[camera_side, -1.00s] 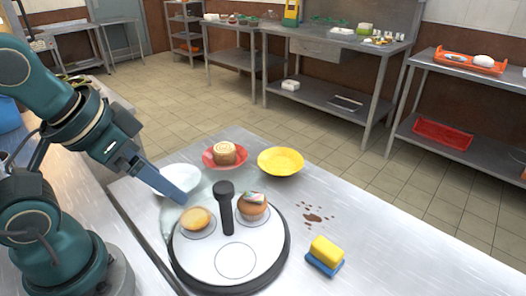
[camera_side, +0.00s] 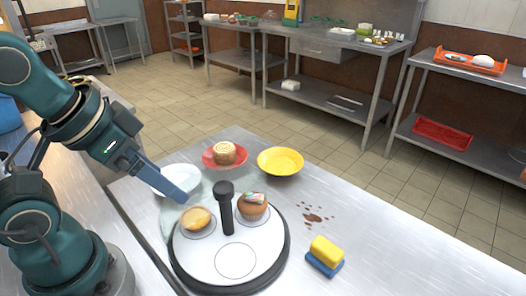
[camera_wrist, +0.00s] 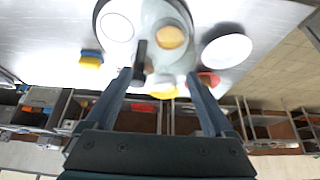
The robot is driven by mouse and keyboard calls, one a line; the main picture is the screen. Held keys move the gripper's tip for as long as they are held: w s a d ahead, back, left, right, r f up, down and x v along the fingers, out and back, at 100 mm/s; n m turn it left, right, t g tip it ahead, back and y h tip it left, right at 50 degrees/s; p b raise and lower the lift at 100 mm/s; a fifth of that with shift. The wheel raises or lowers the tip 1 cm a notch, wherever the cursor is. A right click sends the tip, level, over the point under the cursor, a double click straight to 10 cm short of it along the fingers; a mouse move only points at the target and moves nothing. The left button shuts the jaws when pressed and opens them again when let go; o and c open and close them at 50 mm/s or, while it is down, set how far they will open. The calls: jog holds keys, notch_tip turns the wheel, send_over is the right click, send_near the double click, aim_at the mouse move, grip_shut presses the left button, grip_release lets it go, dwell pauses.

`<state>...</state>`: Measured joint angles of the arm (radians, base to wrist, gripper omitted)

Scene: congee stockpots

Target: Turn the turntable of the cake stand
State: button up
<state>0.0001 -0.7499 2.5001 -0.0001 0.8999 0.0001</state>
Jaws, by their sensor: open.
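The cake stand's white round turntable (camera_side: 215,256) with a black rim sits on the steel table. A black upright post (camera_side: 227,212) rises from it. A yellow tart (camera_side: 196,218) and a brown cake with a pale and red top (camera_side: 252,205) sit in two ringed spots; the front ring is empty. My gripper (camera_side: 182,188) is above the table at the turntable's back left, near the white plate, holding nothing. In the wrist view my gripper (camera_wrist: 158,76) is open, its fingers apart, with the post (camera_wrist: 139,64) between them in the picture; it appears apart from the post.
A white plate (camera_side: 178,180), a red plate (camera_side: 209,159) with a rolled cake (camera_side: 224,152) and a yellow bowl (camera_side: 280,161) stand behind the turntable. A yellow and blue sponge (camera_side: 325,254) and brown spots (camera_side: 313,217) are to the right. The table's right front is clear.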

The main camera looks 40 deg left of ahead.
dwell(0.4)
jog(key=shift+c, duration=1.1)
jog(key=shift+s+n, duration=0.1)
jog(key=shift+n, duration=0.3)
jog(key=shift+r+n, duration=0.25)
jog(key=shift+n, duration=0.55)
jog(key=w+d+r+n+g, duration=0.1)
jog(key=w+r+n+g, duration=0.2)
jog(key=n, duration=0.6)
jog(key=n+g, duration=0.2)
jog(key=n, duration=0.2)
send_over(223, 187)
jog(key=shift+a+f, duration=0.2)
jog(key=shift+f, duration=0.25)
jog(key=shift+d+f+g, duration=0.15)
jog(key=shift+f+g, duration=0.15)
jog(key=shift+f, duration=2.7)
